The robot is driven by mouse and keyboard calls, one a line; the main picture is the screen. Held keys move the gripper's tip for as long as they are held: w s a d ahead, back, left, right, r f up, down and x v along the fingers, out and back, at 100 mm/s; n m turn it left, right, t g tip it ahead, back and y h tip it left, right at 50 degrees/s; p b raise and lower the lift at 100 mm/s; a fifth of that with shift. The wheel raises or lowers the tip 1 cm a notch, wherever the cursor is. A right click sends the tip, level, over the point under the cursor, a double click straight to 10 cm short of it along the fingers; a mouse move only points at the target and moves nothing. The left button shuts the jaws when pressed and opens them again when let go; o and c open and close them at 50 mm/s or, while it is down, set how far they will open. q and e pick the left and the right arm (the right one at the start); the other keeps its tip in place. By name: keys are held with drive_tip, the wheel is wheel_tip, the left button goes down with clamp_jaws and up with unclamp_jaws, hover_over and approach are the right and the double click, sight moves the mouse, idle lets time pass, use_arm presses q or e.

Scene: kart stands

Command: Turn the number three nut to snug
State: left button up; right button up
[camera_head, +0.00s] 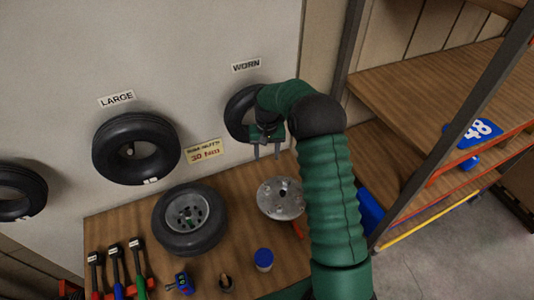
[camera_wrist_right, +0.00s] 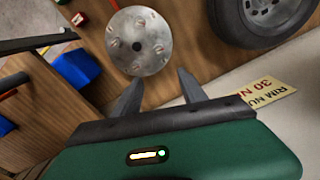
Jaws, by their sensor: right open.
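A round metal disc (camera_head: 276,206) lies on the wooden bench, with several nuts or studs on its face. It also shows in the right wrist view (camera_wrist_right: 138,45). I cannot read numbers on it, so I cannot tell which nut is number three. My right gripper (camera_head: 267,156) is open and empty. It hangs above the bench near the wall, behind the disc in the head view. In the right wrist view its two fingers (camera_wrist_right: 157,82) point toward the disc, with nothing between them. My left gripper is not in view.
A tyre on a rim (camera_head: 188,218) lies left of the disc. Wrenches with coloured handles (camera_head: 115,265), a small blue device (camera_head: 181,284) and a blue-lidded can (camera_head: 263,260) are along the front. Tyres hang on the wall (camera_head: 136,148). A shelf rack (camera_head: 440,90) stands at right.

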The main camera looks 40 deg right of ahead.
wheel_tip(320, 180, up, 17)
drive_tip(key=b, duration=0.4)
drive_tip(key=shift+f, duration=0.1)
